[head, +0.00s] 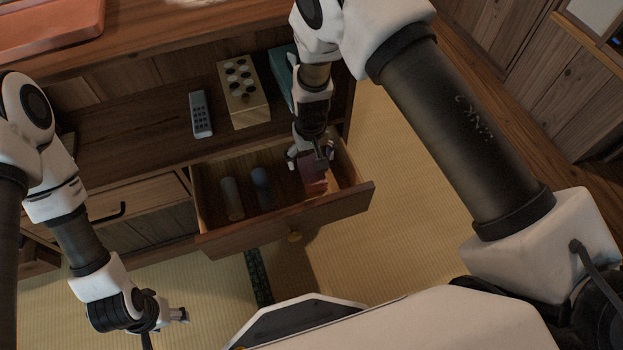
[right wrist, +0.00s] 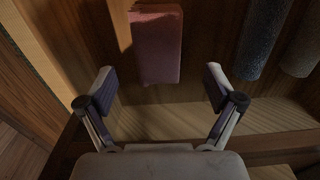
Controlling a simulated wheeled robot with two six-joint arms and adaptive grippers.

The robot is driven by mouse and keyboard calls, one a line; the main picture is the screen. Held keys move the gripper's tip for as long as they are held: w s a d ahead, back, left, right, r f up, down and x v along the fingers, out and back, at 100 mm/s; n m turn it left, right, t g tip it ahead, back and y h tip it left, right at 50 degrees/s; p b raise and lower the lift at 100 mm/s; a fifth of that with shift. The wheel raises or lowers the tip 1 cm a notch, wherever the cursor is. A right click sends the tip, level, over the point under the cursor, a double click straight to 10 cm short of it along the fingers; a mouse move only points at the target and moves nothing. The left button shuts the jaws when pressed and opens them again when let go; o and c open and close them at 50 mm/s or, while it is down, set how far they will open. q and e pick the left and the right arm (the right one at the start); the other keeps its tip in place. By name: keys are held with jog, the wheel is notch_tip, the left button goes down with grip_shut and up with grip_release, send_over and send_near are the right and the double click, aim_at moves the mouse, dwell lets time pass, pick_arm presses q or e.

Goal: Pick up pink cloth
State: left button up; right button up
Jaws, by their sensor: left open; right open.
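The pink cloth (head: 315,181) lies in the right part of an open wooden drawer (head: 283,227). It looks like a folded or rolled block, and the right gripper hides part of it in the head view. In the right wrist view the pink cloth (right wrist: 157,45) is beyond the fingertips, at upper centre. My right gripper (head: 312,158) is over the drawer at the cloth; its open fingers (right wrist: 162,88) show nothing between the tips. My left gripper (head: 178,315) is open and empty at lower left, in front of the cabinet and away from the drawer.
A grey roll (head: 231,198) and a blue roll (head: 262,187) lie left of the cloth in the drawer. A remote (head: 201,114), a wooden box with round pieces (head: 241,92) and a teal object (head: 284,72) are on the shelf above. Tatami floor (head: 390,200) is clear at right.

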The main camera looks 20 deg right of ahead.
aim_at(311, 167)
jog(key=f+b, duration=0.1)
jog(key=f, duration=0.1)
jog(key=f+b, duration=0.1)
jog(key=f, duration=0.2)
jog(key=shift+w+d+f, duration=0.1)
jog(key=shift+w+f, duration=0.1)
jog(key=shift+f, duration=0.15)
jog(key=shift+r, duration=0.1)
jog(key=shift+c, duration=1)
pick_arm(q)
notch_tip(311, 167, down, 2)
pick_arm(e)
jog(key=c, duration=1)
